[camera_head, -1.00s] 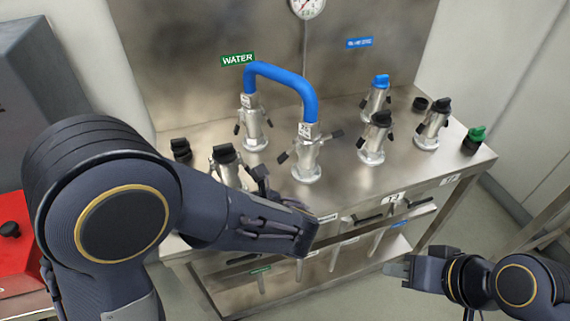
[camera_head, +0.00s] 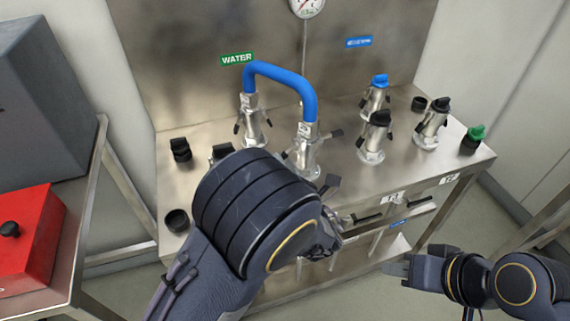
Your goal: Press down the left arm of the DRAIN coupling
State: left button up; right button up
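No label reading DRAIN is legible, so I cannot tell which coupling it is. A blue hose (camera_head: 282,73) joins a rear silver coupling (camera_head: 252,125) near the green WATER sign (camera_head: 237,58) to a front silver coupling (camera_head: 304,152). The front coupling has dark side arms; its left arm (camera_head: 284,155) shows just above my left arm. My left gripper (camera_head: 328,217) is below and right of this coupling, partly hidden by my own wrist; its opening cannot be judged. My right gripper (camera_head: 398,267) is low at the right, away from the bench, its fingers unclear.
Another coupling's black cap (camera_head: 221,152) is mostly hidden behind my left arm. Capped couplings stand at right: blue-capped (camera_head: 375,95), black-capped (camera_head: 374,140) and another black-capped (camera_head: 432,123). A green cap (camera_head: 473,140) and black caps (camera_head: 180,149) sit on the steel bench (camera_head: 455,165). A red box (camera_head: 30,240) stands left.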

pick_arm(q)
jog(key=shift+w, duration=0.1)
grip_shut()
jog(key=shift+f+n+b, duration=0.25)
jog(key=shift+n+b, duration=0.05)
jog(key=shift+b, duration=0.05)
jog(key=n+b, duration=0.1)
jog(key=d+n+b, duration=0.1)
jog(key=f+n+b, duration=0.1)
jog(key=shift+w+d+f+n, duration=0.1)
jog(key=shift+w+d+n, duration=0.15)
jog(key=shift+n, duration=0.15)
jog(key=shift+d+n, duration=0.1)
jog(key=shift+n, duration=0.3)
jog(key=shift+r, duration=0.2)
grip_release()
